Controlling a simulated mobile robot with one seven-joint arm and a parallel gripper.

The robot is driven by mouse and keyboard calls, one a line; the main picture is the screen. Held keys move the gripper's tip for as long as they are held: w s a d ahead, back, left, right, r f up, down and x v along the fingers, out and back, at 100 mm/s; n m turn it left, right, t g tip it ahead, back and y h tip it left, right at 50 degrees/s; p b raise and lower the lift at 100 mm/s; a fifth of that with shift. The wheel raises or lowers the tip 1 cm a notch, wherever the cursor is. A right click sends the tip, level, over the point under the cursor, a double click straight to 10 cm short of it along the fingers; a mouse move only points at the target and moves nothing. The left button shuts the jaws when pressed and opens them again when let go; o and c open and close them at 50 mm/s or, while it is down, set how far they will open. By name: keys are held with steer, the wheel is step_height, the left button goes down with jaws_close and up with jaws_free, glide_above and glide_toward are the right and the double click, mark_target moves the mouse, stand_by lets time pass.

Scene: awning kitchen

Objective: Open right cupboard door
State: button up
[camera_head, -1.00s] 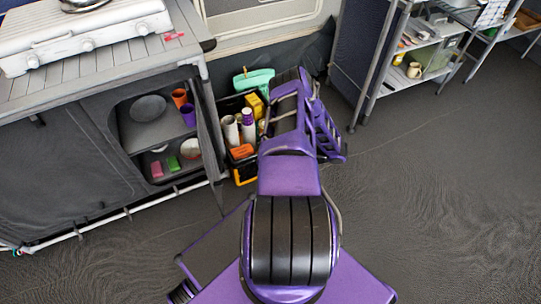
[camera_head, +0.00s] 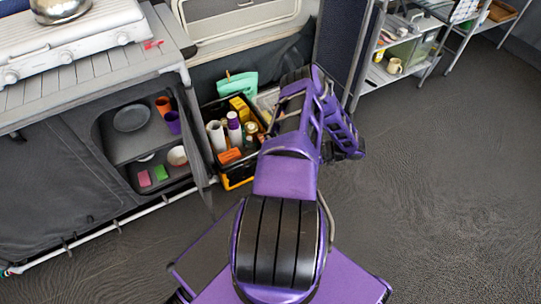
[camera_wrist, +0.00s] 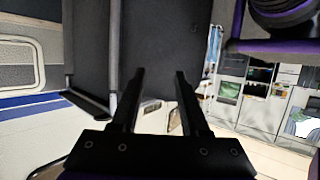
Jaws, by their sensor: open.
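The grey fabric cupboard (camera_head: 45,185) stands at the left in the head view under a slatted worktop. Its right compartment shows an open front with a dark plate (camera_head: 131,118), orange and purple cups (camera_head: 172,122), a pale bowl (camera_head: 177,156) and pink and green items on two shelves. In the head view the arm reaches forward, right of the cupboard, and the fingers cannot be made out.
A black crate (camera_head: 236,184) of bottles stands between the cupboard and my arm. A white stove (camera_head: 85,42) with a metal kettle (camera_head: 60,8) is on the worktop. A dark partition (camera_head: 340,45) and shelf rack (camera_head: 398,75) stand behind. The floor at right is clear.

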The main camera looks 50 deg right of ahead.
steer(key=v, duration=0.7)
stand_by(0.4)
